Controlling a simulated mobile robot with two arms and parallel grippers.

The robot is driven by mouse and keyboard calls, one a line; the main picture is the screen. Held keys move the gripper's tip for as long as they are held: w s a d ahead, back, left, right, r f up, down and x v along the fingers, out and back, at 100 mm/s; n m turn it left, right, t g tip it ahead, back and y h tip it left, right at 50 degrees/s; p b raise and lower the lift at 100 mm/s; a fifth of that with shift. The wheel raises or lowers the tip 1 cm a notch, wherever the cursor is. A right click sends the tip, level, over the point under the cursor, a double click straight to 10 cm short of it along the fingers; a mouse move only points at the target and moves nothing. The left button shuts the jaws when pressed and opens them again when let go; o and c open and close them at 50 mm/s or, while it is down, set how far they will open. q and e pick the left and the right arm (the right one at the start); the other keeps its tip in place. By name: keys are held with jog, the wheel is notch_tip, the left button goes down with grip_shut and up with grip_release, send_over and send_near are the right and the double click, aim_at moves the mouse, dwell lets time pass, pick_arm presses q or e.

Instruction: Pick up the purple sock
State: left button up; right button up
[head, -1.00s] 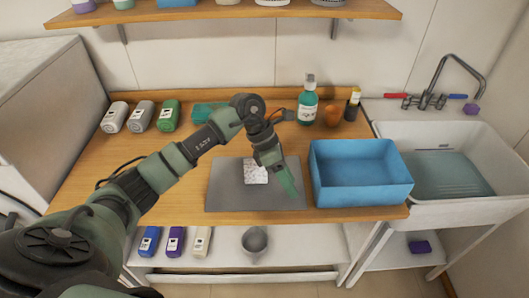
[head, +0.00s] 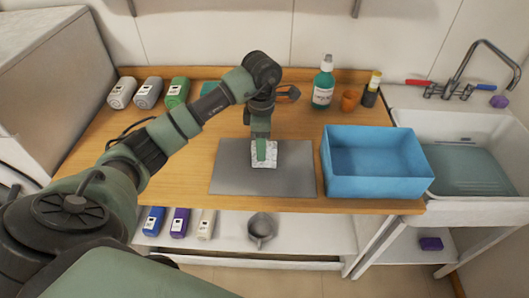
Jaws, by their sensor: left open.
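I cannot make out a clear purple sock. A small purple item (head: 431,244) lies on the low shelf under the sink, and a purple lump (head: 499,101) sits at the sink's back right; both are too small to identify. My left gripper (head: 261,158) points down over a white, dark-marked square thing (head: 272,160) on the grey mat (head: 240,182). The gripper is open and partly covers the square. I cannot tell if it touches it. My right gripper is out of view.
A blue bin (head: 375,188) stands right of the mat, beside the sink (head: 480,206). A green bottle (head: 323,82), an orange cup (head: 350,100) and a dark bottle (head: 371,90) stand behind. A grey mug (head: 261,229) stands on the lower shelf.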

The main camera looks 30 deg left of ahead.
pick_arm(q)
jog(key=f+p, duration=0.1)
jog(key=f, duration=0.2)
jog(key=shift+d+f+p, duration=0.3)
jog(key=shift+d+p, duration=0.05)
jog(key=shift+w+f, duration=0.1)
jog(key=shift+f, duration=0.45)
grip_shut()
jog(key=shift+r, duration=0.2)
notch_tip(320, 180, up, 7)
jog(key=shift+w+a+r+b, duration=0.1)
jog(key=shift+r+b, duration=0.05)
jog(key=shift+b, duration=1)
notch_tip(320, 180, up, 12)
jog(key=shift+r+p, duration=0.2)
jog(key=shift+p, duration=0.2)
